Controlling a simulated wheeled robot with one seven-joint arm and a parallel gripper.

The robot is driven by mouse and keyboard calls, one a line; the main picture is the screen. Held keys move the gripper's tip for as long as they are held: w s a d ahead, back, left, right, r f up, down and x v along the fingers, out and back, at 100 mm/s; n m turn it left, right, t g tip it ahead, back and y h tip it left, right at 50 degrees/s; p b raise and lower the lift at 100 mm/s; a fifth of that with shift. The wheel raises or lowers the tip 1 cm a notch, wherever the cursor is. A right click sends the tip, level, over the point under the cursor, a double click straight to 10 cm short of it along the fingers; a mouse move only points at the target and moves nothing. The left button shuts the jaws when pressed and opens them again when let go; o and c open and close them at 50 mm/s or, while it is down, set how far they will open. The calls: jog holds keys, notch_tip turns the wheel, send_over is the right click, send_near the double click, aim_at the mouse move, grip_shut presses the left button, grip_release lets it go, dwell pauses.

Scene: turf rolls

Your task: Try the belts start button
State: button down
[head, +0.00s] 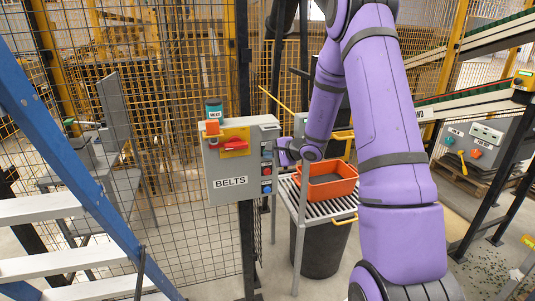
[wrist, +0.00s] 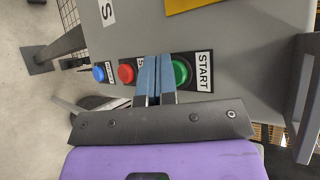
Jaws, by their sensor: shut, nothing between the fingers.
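The grey BELTS control box (head: 228,177) hangs on the mesh fence, with a column of buttons on its right side. In the wrist view the green button (wrist: 181,71) has a START label beside it. A red button (wrist: 126,73) and a blue button (wrist: 99,73) sit in the same row to its left. My gripper (wrist: 158,60) is shut and empty, its two blue-grey fingers over the panel between the red and green buttons, partly covering the green one's left edge. I cannot tell whether the fingertips touch anything. In the head view my gripper (head: 279,149) is just right of the box.
A red switch handle on a yellow plate (head: 234,142) is on the box front, with a teal-topped container (head: 214,110) above. An orange tray (head: 328,182) rests on a slatted stand right of the box. A blue stepladder (head: 70,150) stands at left.

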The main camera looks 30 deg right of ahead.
jog(key=shift+w, duration=0.1)
dwell(0.5)
jog(key=shift+s+a, duration=0.2)
jog(key=shift+s, duration=0.6)
jog(key=shift+s+a, duration=0.25)
jog(key=shift+s, duration=0.55)
jog(key=shift+s+a, duration=0.2)
jog(key=shift+s, duration=0.6)
jog(key=shift+s+a, duration=0.25)
jog(key=shift+s, duration=0.55)
